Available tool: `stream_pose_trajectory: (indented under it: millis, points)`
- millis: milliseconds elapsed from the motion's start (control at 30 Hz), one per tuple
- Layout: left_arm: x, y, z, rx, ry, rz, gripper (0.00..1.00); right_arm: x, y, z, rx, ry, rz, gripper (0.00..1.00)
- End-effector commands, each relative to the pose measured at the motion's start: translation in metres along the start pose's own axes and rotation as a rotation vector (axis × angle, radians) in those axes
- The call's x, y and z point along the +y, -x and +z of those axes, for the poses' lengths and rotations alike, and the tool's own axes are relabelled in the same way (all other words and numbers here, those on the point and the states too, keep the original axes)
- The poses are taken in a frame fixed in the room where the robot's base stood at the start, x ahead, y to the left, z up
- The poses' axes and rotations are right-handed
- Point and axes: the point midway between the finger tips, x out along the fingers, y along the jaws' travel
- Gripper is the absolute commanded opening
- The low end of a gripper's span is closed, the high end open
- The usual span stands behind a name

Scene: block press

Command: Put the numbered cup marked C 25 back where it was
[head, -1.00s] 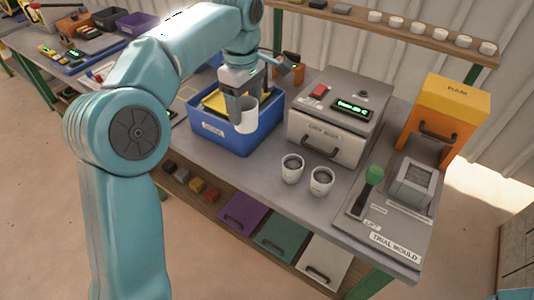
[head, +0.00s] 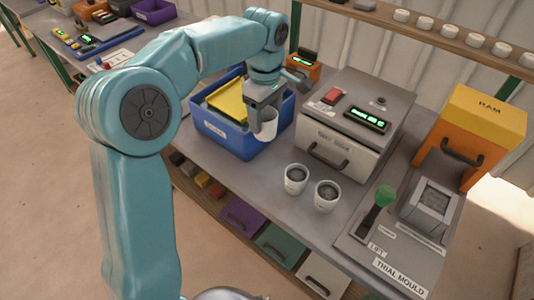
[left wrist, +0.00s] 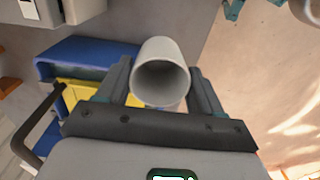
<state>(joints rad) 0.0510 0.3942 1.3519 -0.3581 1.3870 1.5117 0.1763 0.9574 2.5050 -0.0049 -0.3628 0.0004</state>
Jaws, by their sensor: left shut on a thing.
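My left gripper (head: 262,106) is shut on a white cup (head: 268,127) at the right front edge of the blue bin. In the left wrist view the held cup (left wrist: 162,75) shows its open mouth, and it looks empty. It sits between the two fingers. No mark can be read on it. Two other white cups, a left one (head: 296,180) and a right one (head: 327,197), stand upright on the bench with grey contents. My right gripper is not in view.
The blue bin (head: 222,142) holds yellow things. A grey oven-like box (head: 345,150) stands right of it. The trial mould plate (head: 375,250) with a green-knobbed lever (head: 383,197) and the orange ram (head: 465,135) are further right. Bench in front of the bin is clear.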

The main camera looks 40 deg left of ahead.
Motion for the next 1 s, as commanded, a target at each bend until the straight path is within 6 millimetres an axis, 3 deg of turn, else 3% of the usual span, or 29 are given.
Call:
stream_pose_trajectory:
  millis: [100,300,467,700,1000]
  points:
    - [-0.002,-0.037,0.000,0.000,0.000,-0.007,0.28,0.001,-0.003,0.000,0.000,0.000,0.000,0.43]
    - [-0.001,-0.079,0.000,-0.001,0.000,-0.003,0.28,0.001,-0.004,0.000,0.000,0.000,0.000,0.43]
    - [0.001,-0.093,0.000,0.000,0.000,-0.001,0.28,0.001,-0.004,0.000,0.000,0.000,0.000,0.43]
    - [0.003,-0.129,0.000,0.000,-0.001,-0.003,0.28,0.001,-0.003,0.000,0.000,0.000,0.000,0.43]
    - [0.003,-0.132,0.000,0.000,0.000,0.000,0.28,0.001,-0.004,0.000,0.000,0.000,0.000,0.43]
